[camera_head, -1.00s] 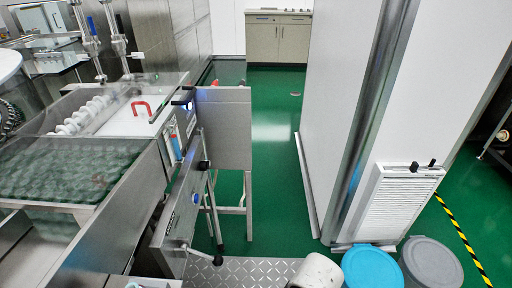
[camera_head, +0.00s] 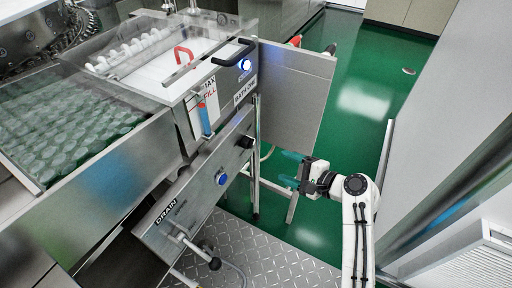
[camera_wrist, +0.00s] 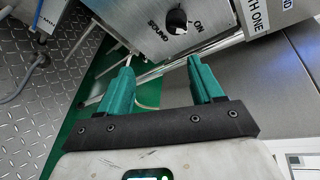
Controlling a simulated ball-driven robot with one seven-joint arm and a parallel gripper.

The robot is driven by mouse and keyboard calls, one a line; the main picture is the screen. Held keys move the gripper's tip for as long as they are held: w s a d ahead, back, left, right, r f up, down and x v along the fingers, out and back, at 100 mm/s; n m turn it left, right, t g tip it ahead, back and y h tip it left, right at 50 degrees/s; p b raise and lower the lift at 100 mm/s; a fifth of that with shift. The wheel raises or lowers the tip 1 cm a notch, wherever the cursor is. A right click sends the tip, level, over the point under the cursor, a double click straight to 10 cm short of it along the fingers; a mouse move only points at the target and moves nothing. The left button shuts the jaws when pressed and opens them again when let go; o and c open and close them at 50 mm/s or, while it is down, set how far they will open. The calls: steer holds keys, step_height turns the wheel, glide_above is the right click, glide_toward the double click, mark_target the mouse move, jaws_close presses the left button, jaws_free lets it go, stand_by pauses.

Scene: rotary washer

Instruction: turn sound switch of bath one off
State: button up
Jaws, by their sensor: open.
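The sound switch is a black round knob (camera_wrist: 177,20) at the top of the wrist view, on a steel panel between the words SOUND and ON. Its pointer direction is too small to read surely. In the head view the knob (camera_head: 247,142) sits on the lower panel beneath the BATH ONE label (camera_head: 245,91). My gripper (camera_head: 289,169) is open and empty, to the right of and apart from that panel. In the wrist view my gripper (camera_wrist: 160,65) shows two green fingers spread below the knob, not touching it.
A lit button and black handle (camera_head: 233,53) are above. A steel side plate (camera_head: 298,95) stands behind my gripper.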

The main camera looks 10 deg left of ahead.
mark_target(252, 146)
steer(key=w+a+m+y+b, duration=0.1)
steer(key=w+a, duration=0.6)
steer(key=a, duration=0.4)
steer(key=shift+f, duration=0.3)
steer(key=shift+f+b, duration=0.1)
steer(key=shift+b, duration=0.2)
steer(key=c, duration=1)
